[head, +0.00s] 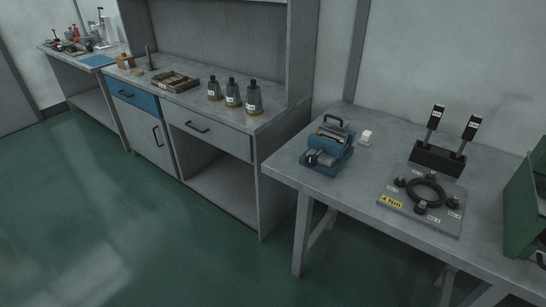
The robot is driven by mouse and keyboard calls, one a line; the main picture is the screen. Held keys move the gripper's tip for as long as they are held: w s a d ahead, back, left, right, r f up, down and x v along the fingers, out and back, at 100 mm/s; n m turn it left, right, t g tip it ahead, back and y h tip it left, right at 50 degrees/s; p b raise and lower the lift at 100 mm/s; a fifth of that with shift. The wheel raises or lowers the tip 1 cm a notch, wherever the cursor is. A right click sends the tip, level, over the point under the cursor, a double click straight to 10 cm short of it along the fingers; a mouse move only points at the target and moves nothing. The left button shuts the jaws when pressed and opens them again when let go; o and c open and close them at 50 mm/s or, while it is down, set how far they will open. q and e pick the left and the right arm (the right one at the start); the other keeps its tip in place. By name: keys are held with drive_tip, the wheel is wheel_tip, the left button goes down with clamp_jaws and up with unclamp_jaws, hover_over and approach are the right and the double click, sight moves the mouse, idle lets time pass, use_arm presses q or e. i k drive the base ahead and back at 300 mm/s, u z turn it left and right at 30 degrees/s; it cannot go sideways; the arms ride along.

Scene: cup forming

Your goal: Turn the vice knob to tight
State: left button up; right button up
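A blue vice-like device (340,155) stands on the left part of the grey table at the right. A dark knob (312,158) shows at its front left, and a black handle or bar stands up at its back. The knob's setting is too small to read. Neither of my grippers is in view.
A small white block (366,137) lies right of the vice. Further right are a plate with a black ring (424,192), a black holder with two upright tools (438,158) and a green case (525,205). A workbench (205,133) with several metal bottles stands left. Green floor is open in front.

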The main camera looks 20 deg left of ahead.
sight(311, 160)
drive_tip(key=u, duration=1.95)
drive_tip(key=i, duration=2.3)
drive_tip(key=z, duration=2.45)
